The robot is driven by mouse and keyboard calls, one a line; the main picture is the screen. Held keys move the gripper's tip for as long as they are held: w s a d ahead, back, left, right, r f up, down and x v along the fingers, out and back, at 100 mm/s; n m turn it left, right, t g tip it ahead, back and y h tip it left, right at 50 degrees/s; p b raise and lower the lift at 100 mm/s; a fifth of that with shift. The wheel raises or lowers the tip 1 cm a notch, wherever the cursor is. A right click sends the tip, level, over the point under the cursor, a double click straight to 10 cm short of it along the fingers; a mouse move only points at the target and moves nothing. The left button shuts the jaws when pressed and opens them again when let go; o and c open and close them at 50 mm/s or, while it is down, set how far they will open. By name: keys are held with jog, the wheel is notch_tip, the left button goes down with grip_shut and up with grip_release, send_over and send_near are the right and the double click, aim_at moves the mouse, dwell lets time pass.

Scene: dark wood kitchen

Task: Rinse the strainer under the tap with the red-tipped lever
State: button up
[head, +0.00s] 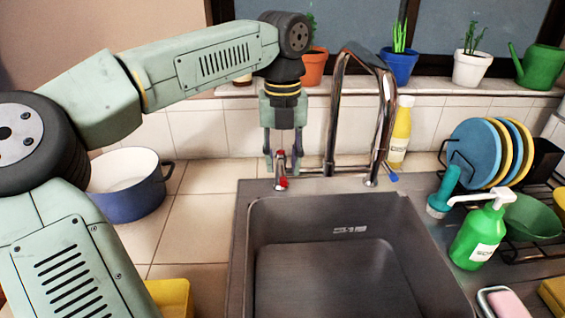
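The red-tipped lever (281,182) stands at the back left of the sink, beside the left chrome tap (334,120). My gripper (282,158) points down at this lever, with its two fingers apart on either side of the lever's upper part. I cannot tell whether they touch it. A second tap (384,110) with a blue-tipped lever (391,177) stands to the right. No water shows from either spout. I see no clear strainer; a green bowl (531,217) sits in the rack at the right, and I cannot tell whether it has holes. The visible sink basin (325,275) looks empty.
A blue pot (128,200) stands left of the sink. A yellow bottle (400,135) is behind the taps. A green soap dispenser (478,238), blue brush (443,195) and plates (474,148) crowd the right. Potted plants line the sill (440,90).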

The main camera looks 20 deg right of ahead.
jog(key=shift+f, duration=0.85)
jog(key=shift+c, duration=0.2)
grip_shut()
